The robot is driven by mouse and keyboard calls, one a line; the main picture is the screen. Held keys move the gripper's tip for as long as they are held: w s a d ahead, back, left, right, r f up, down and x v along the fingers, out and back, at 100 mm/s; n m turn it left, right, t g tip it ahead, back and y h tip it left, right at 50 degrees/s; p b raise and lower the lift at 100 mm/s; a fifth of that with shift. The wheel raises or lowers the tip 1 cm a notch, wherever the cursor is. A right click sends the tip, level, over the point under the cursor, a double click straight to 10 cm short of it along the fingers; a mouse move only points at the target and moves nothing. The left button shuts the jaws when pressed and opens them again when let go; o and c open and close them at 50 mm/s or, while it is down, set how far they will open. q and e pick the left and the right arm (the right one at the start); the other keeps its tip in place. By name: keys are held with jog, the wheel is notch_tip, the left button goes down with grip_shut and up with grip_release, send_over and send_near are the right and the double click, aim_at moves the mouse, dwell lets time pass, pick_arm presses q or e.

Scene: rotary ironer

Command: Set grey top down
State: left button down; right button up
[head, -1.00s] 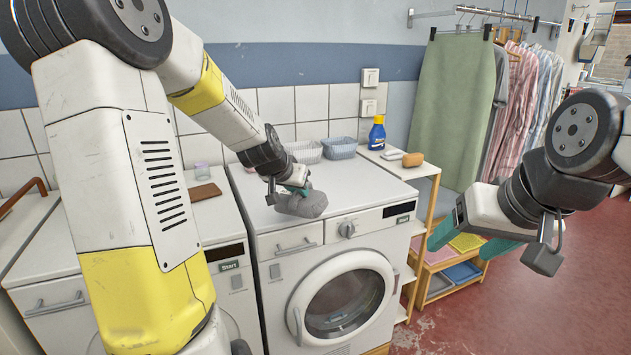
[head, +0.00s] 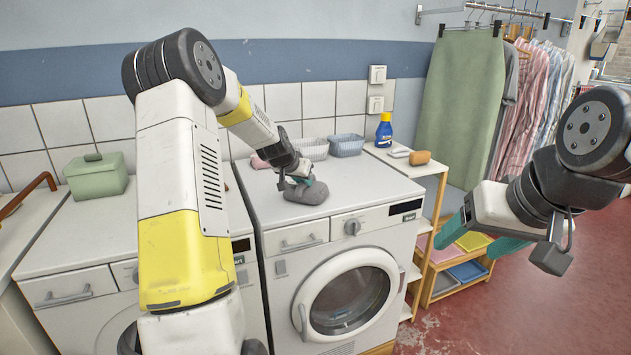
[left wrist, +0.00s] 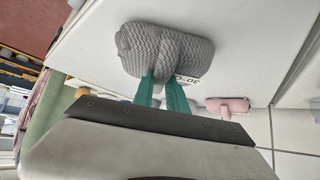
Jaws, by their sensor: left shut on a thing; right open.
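The grey top (head: 304,193) is a bunched, folded bundle on the white top of the right-hand washing machine (head: 352,183), near its front edge. My left gripper (head: 291,184) is over it and shut on a fold of it. In the left wrist view the grey top (left wrist: 141,50) shows a ribbed texture, and the two green fingers of my left gripper (left wrist: 162,88) reach into its raised fold. The bundle appears to touch the machine top. My right gripper (head: 484,240) is open and empty, in the air right of the machine.
A green lidded box (head: 96,177) is on the left machine. A wooden shelf unit (head: 419,170) stands at the right. The machine top right of the bundle is clear.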

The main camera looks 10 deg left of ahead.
pick_arm(q)
jog(key=shift+f, duration=0.15)
jog(key=c, duration=1.3)
grip_release()
jog(key=shift+c, duration=0.2)
